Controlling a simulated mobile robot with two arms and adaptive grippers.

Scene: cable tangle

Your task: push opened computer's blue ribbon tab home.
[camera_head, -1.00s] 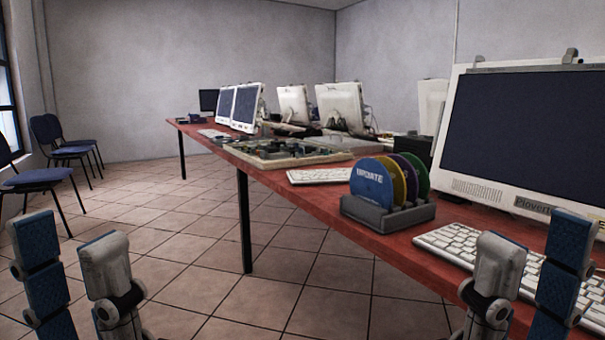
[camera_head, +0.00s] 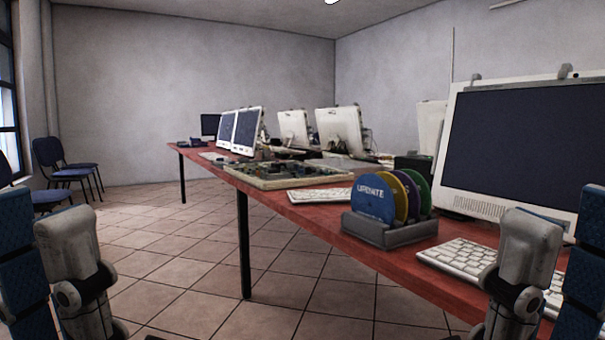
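An opened computer (camera_head: 285,174) lies flat on the red table, with its green boards and parts exposed in a pale case. Its blue ribbon tab is too small to make out from here. My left gripper (camera_head: 38,262) is at the lower left edge of the head view, its two fingers apart with nothing between them. My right gripper (camera_head: 562,270) is at the lower right, fingers apart, in front of a white keyboard. Both are far from the opened computer.
The red table (camera_head: 390,272) runs from near right to far left. A disc rack (camera_head: 389,232) with coloured discs stands near its front edge. A large monitor (camera_head: 520,145) is at right. Blue chairs (camera_head: 62,170) are at left. The tiled floor (camera_head: 190,250) is clear.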

